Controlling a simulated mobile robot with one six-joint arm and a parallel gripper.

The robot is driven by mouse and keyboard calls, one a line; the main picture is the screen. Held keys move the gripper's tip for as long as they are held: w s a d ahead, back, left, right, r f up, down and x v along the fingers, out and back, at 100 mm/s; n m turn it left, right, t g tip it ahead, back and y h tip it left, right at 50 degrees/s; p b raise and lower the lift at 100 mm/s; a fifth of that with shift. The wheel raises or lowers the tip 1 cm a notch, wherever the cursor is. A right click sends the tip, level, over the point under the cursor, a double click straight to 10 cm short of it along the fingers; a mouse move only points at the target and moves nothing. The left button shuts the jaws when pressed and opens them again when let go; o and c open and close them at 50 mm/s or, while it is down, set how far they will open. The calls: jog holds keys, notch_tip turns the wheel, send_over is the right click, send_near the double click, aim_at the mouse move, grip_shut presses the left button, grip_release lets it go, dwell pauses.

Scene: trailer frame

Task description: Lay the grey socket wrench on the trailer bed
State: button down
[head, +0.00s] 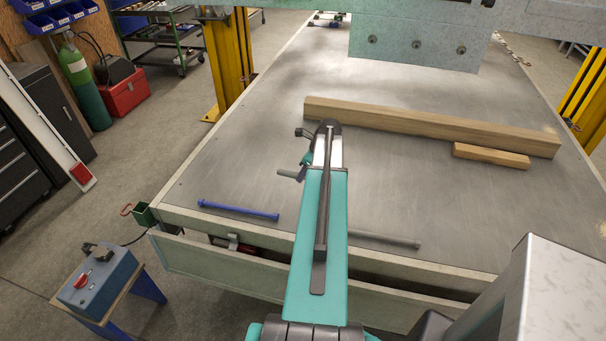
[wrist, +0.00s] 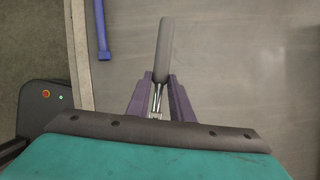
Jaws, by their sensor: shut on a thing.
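The grey socket wrench (wrist: 165,48) has a dark grey handle and a short chrome shaft. In the wrist view my gripper (wrist: 159,82) is shut on it, its purple fingers either side of the shaft, with the handle pointing away. In the head view only the wrench's handle (head: 289,174) shows, sticking out left of my teal arm. The fingers are hidden there. The trailer bed (head: 235,165) is a flat grey surface beneath the wrench. I cannot tell how far the wrench is above it.
A blue bar (head: 238,210) and a grey bar (head: 385,240) lie near the bed's front edge. A long wooden beam (head: 430,128) and a short block (head: 490,155) lie farther back. The bed's left middle is clear. Yellow posts (head: 228,60) stand beside the trailer.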

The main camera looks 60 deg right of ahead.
jog(key=shift+f, duration=0.1)
jog(key=shift+f+b, duration=2.45)
jog(key=shift+f, duration=0.9)
jog(key=shift+f+b, duration=0.35)
jog(key=shift+f, duration=1)
jog(key=c, duration=0.8)
grip_release()
jog(key=shift+o, duration=0.4)
jog(key=o, duration=0.5)
